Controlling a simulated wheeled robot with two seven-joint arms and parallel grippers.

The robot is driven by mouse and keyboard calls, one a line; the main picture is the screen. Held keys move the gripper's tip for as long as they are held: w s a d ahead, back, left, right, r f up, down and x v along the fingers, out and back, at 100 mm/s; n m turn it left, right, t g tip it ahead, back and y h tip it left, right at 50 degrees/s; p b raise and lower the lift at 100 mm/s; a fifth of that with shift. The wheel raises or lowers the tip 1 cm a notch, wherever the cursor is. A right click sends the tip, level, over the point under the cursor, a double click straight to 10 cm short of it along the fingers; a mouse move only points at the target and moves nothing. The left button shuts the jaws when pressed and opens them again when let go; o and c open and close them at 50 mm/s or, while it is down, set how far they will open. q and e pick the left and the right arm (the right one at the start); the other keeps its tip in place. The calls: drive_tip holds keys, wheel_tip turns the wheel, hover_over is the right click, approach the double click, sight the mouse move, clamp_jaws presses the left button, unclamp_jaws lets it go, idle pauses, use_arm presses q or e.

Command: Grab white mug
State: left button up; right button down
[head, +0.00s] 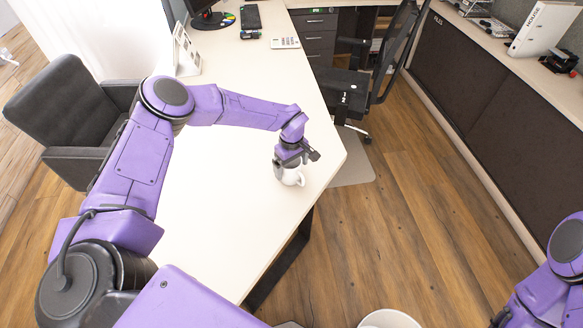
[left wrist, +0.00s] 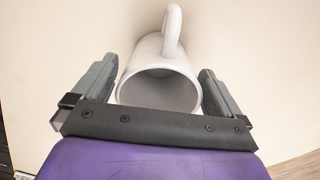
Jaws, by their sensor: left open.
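The white mug (head: 291,177) stands on the white table near its right edge in the head view. My left gripper (head: 289,163) is right over it and hides part of it. In the left wrist view the mug (left wrist: 158,88) lies between the two open fingers (left wrist: 160,90), with its open rim facing the gripper and its handle toward the top of the picture.
The white table (head: 236,215) is bare around the mug, and its right edge is close by. A grey armchair (head: 65,110) stands at left, an office chair (head: 352,88) behind.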

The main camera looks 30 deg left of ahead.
use_arm(q)
drive_tip(key=shift+f, duration=0.6)
drive_tip(key=c, duration=1)
drive_tip(key=shift+c, duration=0.2)
drive_tip(key=shift+r, duration=0.15)
